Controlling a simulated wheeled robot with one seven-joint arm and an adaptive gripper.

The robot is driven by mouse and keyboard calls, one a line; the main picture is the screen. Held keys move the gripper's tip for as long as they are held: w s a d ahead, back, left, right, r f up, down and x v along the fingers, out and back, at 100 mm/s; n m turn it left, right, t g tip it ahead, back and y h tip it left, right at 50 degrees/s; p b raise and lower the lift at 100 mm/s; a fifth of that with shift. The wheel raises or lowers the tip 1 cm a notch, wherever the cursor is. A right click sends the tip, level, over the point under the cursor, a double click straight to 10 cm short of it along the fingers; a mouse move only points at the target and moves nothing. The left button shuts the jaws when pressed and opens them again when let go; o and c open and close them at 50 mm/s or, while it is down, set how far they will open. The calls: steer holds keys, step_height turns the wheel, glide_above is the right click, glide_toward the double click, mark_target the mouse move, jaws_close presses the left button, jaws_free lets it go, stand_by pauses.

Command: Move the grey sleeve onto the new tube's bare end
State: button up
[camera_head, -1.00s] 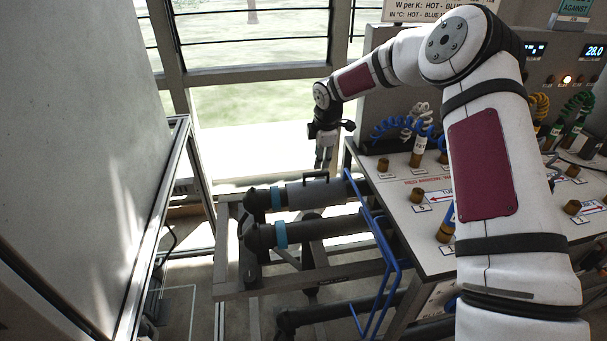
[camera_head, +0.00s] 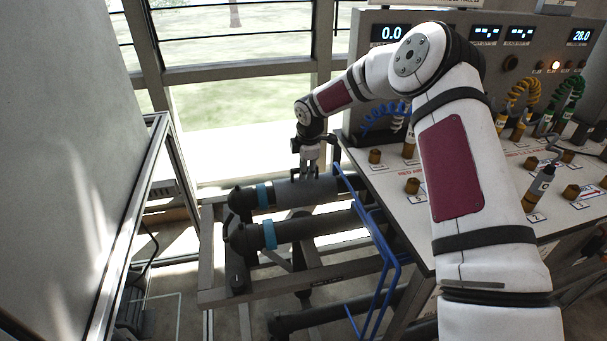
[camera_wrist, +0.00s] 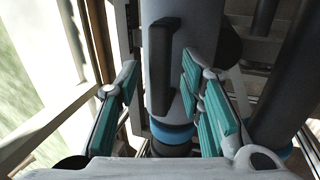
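The grey sleeve (camera_head: 317,190) with a dark handle sits around the farther of two dark tubes on the rack, right of that tube's blue band (camera_head: 263,196). The nearer tube (camera_head: 310,226) lies parallel, with its own blue band (camera_head: 269,236). I cannot tell which tube is the new one. My gripper (camera_head: 305,175) points down at the sleeve. In the wrist view, my gripper (camera_wrist: 165,103) has its teal-padded fingers spread either side of the black handle (camera_wrist: 161,65). Gaps show between handle and pads. The sleeve (camera_wrist: 205,25) and blue band (camera_wrist: 172,133) lie below.
A blue tubular frame (camera_head: 378,235) stands at the rack's right, beside the bench (camera_head: 400,215) with brown-capped fittings and coiled hoses. A large grey panel (camera_head: 60,150) stands at left. Another dark pipe (camera_head: 320,318) runs low under the rack (camera_head: 225,297).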

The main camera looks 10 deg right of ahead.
steer(key=shift+w+f, duration=0.15)
steer(key=shift+f, duration=0.3)
steer(key=shift+b, duration=0.3)
jaws_close()
